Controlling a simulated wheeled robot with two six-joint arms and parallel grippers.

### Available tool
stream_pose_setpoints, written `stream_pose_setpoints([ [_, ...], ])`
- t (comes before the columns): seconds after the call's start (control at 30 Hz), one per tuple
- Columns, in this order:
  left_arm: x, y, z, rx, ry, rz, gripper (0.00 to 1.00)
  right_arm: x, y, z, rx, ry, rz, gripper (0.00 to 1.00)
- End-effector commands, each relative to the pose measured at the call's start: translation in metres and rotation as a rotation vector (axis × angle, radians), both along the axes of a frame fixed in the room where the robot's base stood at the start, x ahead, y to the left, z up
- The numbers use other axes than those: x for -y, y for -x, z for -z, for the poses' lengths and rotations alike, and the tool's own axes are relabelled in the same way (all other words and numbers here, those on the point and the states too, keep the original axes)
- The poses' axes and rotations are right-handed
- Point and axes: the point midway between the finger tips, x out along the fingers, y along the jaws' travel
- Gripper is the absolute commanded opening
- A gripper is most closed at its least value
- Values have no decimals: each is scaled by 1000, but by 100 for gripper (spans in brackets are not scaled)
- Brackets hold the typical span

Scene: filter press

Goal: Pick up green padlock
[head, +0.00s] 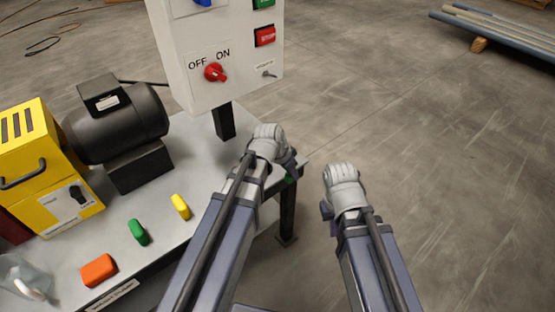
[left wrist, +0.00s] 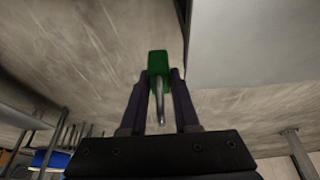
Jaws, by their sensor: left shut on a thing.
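A green padlock (left wrist: 158,61) with a grey metal shackle (left wrist: 159,102) is between the two dark fingers of my left gripper (left wrist: 160,78) in the left wrist view. The gripper is shut on it, with the green body out at the fingertips. In the head view my left gripper (head: 289,164) is over the right corner of the table, and a small bit of green shows just below it. My right gripper (head: 326,208) hangs right of the table over the floor; its fingers are mostly hidden behind the wrist.
The grey table (head: 195,147) carries a yellow box (head: 75,197), a black motor (head: 115,120), and orange (head: 98,270), green (head: 138,233) and yellow (head: 181,206) pieces. A white control panel (head: 200,82) with a red knob stands behind.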

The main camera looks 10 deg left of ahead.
Motion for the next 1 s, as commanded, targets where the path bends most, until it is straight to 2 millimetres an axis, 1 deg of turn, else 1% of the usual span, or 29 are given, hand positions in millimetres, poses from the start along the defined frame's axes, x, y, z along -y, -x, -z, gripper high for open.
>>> stream_pose_setpoints([
  [0.03,10,10,0,1,-1,4,0,0,0,0,0,0,0,0],
  [0.1,19,17,0,1,-2,2,0,0,0,0,0,0,0,0],
  [0.2,31,25,0,0,-1,2,0,0,0,0,0,0,0,0],
  [0.33,40,31,0,0,0,1,0,0,0,0,0,0,0,0],
  [0.53,44,34,0,1,-1,0,0,0,0,0,0,0,0,0],
  [1.0,44,34,0,0,0,-1,0,0,0,0,0,0,0,0],
])
